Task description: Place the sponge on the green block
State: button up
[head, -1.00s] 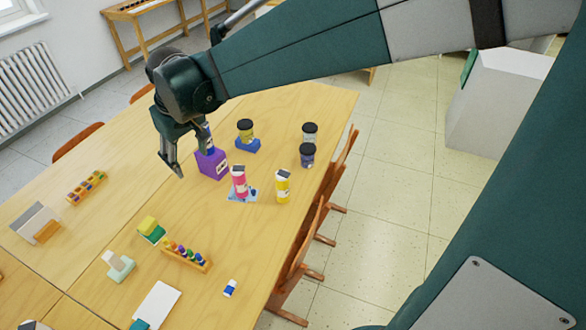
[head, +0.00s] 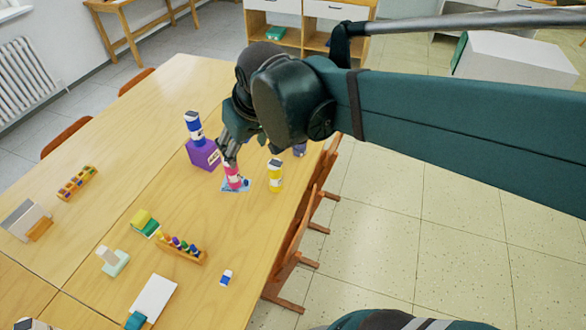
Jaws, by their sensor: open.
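A yellow block-like piece (head: 141,217), which looks like the sponge, rests on a green block (head: 151,229) on the left-middle of the table. The yellow piece sits toward the back left of the green one, whose front right part is bare. My gripper (head: 230,160) is open, over the far right part of the table, well to the right of and behind the sponge. Its fingers point down in front of or just above a pink bottle (head: 233,178) and partly overlap its top. I cannot tell whether they touch it. Nothing shows between the fingers.
A blue-and-white bottle (head: 193,124) stands on a purple block (head: 204,154). A yellow bottle (head: 275,177) stands right of the pink one. A wooden rack (head: 181,250) of small bottles, a pale green block (head: 115,266) and white paper (head: 155,297) lie near the sponge. Chairs line the right edge.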

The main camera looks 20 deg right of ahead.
jog(key=s+d+f+m+t, duration=0.2)
jog(key=s+d, duration=0.6)
jog(key=s, duration=0.2)
jog(key=shift+s+d+f+h, duration=0.2)
jog(key=shift+s+f+h, duration=0.1)
jog(key=shift+s+h, duration=0.1)
dwell(0.9)
